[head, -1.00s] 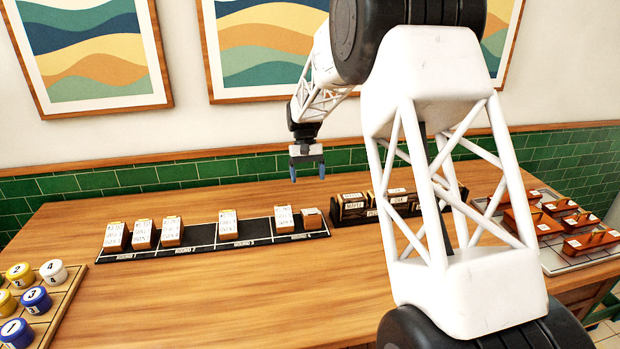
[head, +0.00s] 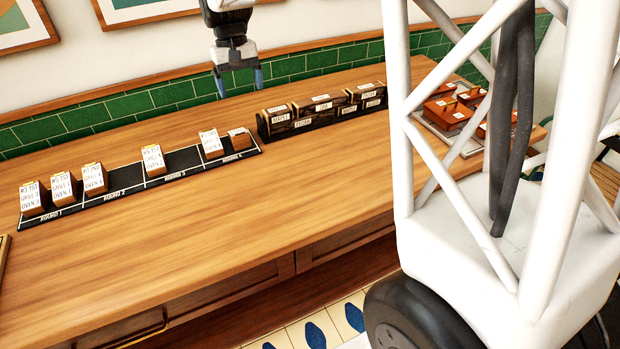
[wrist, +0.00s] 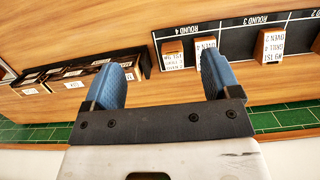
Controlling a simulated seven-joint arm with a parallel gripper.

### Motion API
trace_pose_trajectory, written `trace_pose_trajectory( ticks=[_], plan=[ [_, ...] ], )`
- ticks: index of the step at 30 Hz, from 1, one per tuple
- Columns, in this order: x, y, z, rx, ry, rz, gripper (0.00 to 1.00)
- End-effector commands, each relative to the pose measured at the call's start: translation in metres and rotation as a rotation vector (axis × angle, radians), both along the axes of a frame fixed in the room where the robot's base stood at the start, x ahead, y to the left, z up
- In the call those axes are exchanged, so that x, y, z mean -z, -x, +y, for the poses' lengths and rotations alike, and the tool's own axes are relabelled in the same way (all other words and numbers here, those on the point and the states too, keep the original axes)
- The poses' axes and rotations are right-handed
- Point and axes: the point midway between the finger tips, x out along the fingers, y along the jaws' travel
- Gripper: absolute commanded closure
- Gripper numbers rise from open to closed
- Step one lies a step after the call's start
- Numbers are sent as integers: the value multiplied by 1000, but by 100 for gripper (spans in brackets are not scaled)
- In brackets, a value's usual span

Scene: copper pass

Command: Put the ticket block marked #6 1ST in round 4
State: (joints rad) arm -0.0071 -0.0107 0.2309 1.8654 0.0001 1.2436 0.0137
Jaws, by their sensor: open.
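The ticket blocks are wooden with white labels, standing on a black strip (head: 182,160) marked with rounds. In the head view, two blocks (head: 33,198) (head: 64,188) stand at round 1, one (head: 95,178) at round 2, one (head: 154,160) at round 3, and a labelled one (head: 211,144) beside a lower brown block (head: 239,138) at round 4. My gripper (head: 239,83) hangs above the counter behind the round 4 end, open and empty. The wrist view shows its blue fingers (wrist: 160,80) apart.
A dark rack (head: 320,112) with labelled compartments stands right of the strip. Red-brown blocks (head: 446,112) sit on a tray at the far right. The green tiled wall (head: 110,112) is close behind my gripper. The counter (head: 200,230) in front of the strip is clear.

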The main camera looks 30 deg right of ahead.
Motion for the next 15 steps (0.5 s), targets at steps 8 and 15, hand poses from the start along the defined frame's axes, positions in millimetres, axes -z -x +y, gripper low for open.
trace_pose_trajectory(
  ticks=[8,15],
  plan=[
    [-24,72,-3,3,1,-83,17],
    [-34,134,-5,5,3,-151,17]
  ],
)
